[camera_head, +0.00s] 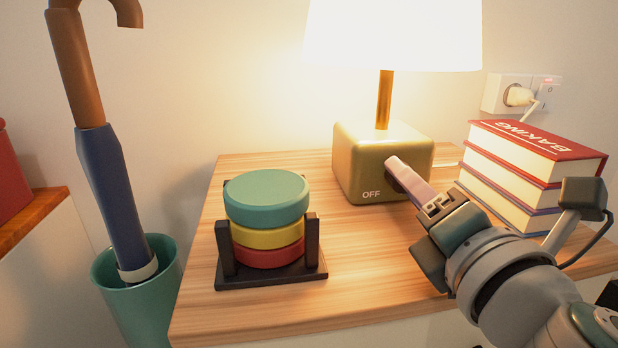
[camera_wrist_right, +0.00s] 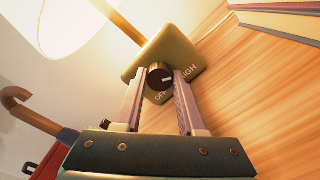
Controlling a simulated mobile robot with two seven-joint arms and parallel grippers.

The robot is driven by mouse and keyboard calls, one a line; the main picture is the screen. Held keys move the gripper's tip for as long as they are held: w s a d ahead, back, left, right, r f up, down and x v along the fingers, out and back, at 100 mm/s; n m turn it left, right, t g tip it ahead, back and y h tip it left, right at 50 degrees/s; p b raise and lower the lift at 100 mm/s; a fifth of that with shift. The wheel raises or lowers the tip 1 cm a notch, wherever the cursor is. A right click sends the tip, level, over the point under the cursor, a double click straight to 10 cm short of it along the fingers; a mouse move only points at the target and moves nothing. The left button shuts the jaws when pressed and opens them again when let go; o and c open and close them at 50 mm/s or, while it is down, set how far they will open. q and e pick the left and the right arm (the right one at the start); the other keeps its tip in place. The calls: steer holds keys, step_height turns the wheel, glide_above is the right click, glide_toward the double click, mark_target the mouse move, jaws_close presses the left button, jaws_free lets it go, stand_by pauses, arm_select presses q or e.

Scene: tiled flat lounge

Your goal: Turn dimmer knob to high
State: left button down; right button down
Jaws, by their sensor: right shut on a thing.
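The dimmer knob (camera_wrist_right: 159,76) is round and black, on the front of the gold lamp base (camera_head: 362,150). My right gripper (camera_head: 396,170) reaches it from the front right, and its pink fingers hide most of the knob in the head view. In the right wrist view the fingers of my right gripper (camera_wrist_right: 160,85) sit on either side of the knob, shut on it. A small pale mark on the knob points right in that view. The word OFF shows on the base's front, and HIGH (camera_wrist_right: 189,74) is partly seen. The lampshade (camera_head: 393,35) glows brightly. My left gripper is out of view.
Stacked red, yellow and teal discs in a dark holder (camera_head: 272,280) stand left of the lamp. Books (camera_head: 535,150) are piled at the right, close to my right arm. An umbrella (camera_head: 110,190) stands in a green bin (camera_head: 165,275). The wooden top's front is clear.

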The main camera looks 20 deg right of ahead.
stand_by(0.3)
steer(key=c, duration=0.5)
jaws_free()
steer(key=b+v, duration=0.1)
steer(key=v, duration=0.2)
steer(key=b+v, duration=0.1)
steer(key=v, duration=0.1)
steer(key=b+v, duration=0.2)
steer(key=v, duration=0.1)
steer(key=shift+s+f, duration=0.25)
steer(key=shift+s, duration=0.05)
steer(key=shift+s+a+r+b, duration=0.15)
steer(key=shift+s+r+b, duration=0.15)
steer(key=shift+s, duration=0.35)
